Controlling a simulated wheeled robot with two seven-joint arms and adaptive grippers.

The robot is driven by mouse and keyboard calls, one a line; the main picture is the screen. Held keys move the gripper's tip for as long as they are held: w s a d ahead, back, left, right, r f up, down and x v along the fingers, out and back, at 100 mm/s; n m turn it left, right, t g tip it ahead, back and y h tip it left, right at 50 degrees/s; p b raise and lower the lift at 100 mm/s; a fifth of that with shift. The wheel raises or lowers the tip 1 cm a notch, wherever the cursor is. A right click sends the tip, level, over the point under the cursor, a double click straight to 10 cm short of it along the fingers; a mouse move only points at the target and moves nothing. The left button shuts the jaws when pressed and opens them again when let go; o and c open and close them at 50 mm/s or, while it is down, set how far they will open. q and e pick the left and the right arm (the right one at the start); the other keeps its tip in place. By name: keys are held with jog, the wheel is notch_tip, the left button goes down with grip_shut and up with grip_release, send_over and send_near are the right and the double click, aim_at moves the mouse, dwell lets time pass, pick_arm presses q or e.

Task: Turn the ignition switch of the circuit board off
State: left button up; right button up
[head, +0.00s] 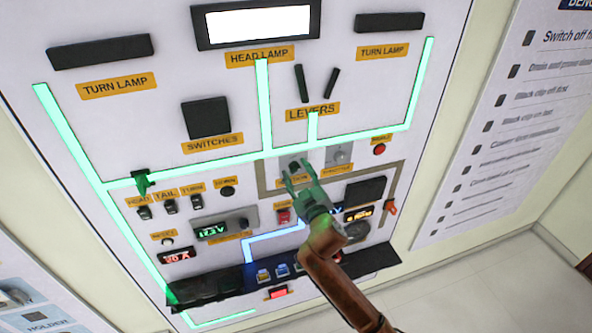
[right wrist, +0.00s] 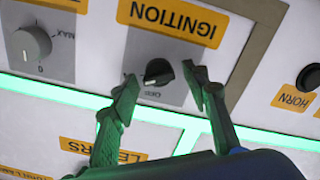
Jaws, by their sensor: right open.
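The ignition switch is a black rotary knob (right wrist: 158,72) on a grey plate, under an orange IGNITION label that appears upside down in the right wrist view. A small OFF mark is printed beside the knob, and the knob's pale pointer mark seems to lie on that side. In the head view the knob (head: 294,166) sits just right of centre on the circuit board (head: 225,170), partly behind my fingers. My right gripper (head: 297,175) is open, with one finger on each side of the knob; in the right wrist view (right wrist: 161,76) gaps show between fingers and knob. My left gripper is not in view.
A grey dial (right wrist: 31,43) with a MAX mark is beside the ignition plate. A red button (head: 379,149), a red switch (head: 284,215) and two black levers (head: 316,84) are nearby. A dark shelf (head: 290,275) juts out below. A printed checklist board (head: 515,110) hangs at right.

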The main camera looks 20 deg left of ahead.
jog(key=shift+w+a, duration=0.15)
jog(key=shift+w, duration=0.05)
jog(key=shift+c, duration=0.6)
jog(key=c, duration=1)
